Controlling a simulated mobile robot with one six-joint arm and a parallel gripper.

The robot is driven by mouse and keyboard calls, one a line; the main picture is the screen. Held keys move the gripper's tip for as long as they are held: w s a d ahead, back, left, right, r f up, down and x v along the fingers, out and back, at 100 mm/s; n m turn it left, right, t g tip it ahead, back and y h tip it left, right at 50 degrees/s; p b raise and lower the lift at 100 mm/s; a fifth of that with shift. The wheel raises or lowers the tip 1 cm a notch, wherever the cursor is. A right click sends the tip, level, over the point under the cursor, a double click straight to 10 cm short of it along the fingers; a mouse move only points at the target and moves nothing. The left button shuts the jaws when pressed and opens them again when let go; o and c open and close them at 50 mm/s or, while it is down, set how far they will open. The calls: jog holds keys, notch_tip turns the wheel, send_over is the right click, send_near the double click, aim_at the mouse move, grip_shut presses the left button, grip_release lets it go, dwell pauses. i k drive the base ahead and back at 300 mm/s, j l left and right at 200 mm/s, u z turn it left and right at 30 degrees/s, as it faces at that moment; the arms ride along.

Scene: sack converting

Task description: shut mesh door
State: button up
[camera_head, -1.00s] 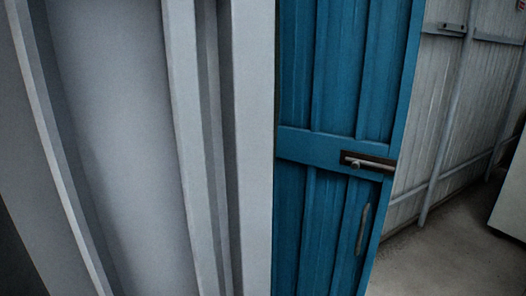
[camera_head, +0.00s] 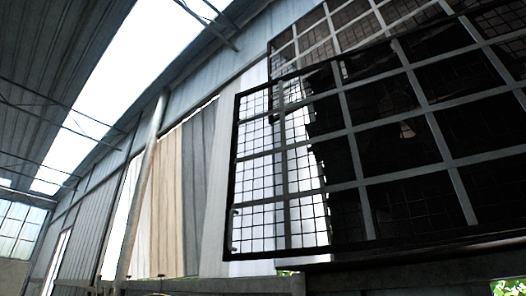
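A dark-framed mesh panel (camera_head: 352,150) fills the right half of the head view, seen from below and tilted in the picture. It has a fine wire grid crossed by wider grey bars. Its left part is bright behind the mesh, and the rest is dark. Small dark fittings, perhaps hinges or a catch, show on its lower left edge. A second mesh panel (camera_head: 318,36) shows behind its top edge. I cannot tell which panel is the mesh door, or whether it stands open. My gripper is not in view.
A grey post (camera_head: 143,190) stands left of the panel, before a wall of upright beige and grey sheets (camera_head: 190,190). A dark horizontal beam (camera_head: 400,278) runs below the panel. Roof and bright skylights (camera_head: 100,90) are at upper left. The floor is not in view.

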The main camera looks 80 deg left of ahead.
aim_at(449, 163)
jog(key=u, duration=0.5)
jog(key=k+l+u, duration=0.1)
jog(key=u, duration=0.85)
jog(key=k+u, duration=0.15)
jog(key=u, duration=0.3)
